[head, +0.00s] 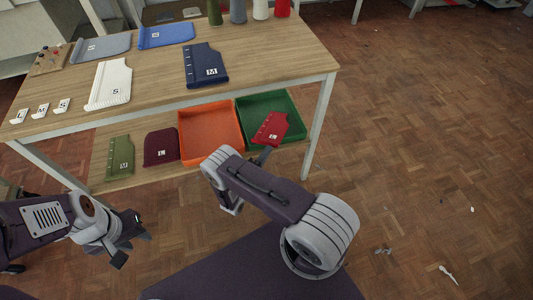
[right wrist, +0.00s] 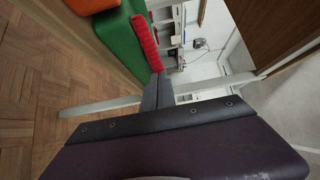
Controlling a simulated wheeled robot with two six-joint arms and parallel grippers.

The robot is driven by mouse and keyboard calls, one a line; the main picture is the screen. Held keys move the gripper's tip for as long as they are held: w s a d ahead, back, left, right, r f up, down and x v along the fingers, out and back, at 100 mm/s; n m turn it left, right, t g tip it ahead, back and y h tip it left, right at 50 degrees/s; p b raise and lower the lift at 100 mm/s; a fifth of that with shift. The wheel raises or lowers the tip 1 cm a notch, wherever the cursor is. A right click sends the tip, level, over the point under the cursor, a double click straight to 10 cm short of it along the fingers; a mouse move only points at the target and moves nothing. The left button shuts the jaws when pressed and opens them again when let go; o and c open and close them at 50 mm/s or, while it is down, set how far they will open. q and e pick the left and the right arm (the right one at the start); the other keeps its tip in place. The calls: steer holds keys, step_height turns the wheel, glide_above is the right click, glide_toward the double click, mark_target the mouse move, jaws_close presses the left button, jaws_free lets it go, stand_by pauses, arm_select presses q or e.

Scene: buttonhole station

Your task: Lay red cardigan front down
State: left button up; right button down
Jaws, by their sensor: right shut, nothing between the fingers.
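The red cardigan front (head: 271,129) is a flat red panel with a white label and small pale marks along one edge. It is at the front of the green tray (head: 252,104) on the lower shelf, seemingly tilted; what supports it is not clear. In the right wrist view the red front (right wrist: 144,40) shows edge-on beside the green tray (right wrist: 117,40). My right gripper (head: 263,156) is shut and empty, its fingertips (right wrist: 157,88) close to the front's lower end; whether they touch it I cannot tell. My left gripper (head: 132,248) is open and empty at the lower left.
An orange tray (head: 196,150) stands left of the green one. An olive panel (head: 120,157) and a maroon panel (head: 161,147) lie further left on the shelf. The tabletop above holds white, navy, grey and blue panels. A table leg (head: 319,125) stands right of the green tray.

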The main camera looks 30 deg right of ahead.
mark_target(264, 144)
steer(key=w+b, duration=0.1)
steer(key=w+d+b, duration=0.1)
steer(key=w, duration=0.1)
steer(key=shift+w+f+b, duration=0.2)
steer(key=shift+w+b, duration=0.1)
steer(key=shift+w+r, duration=0.15)
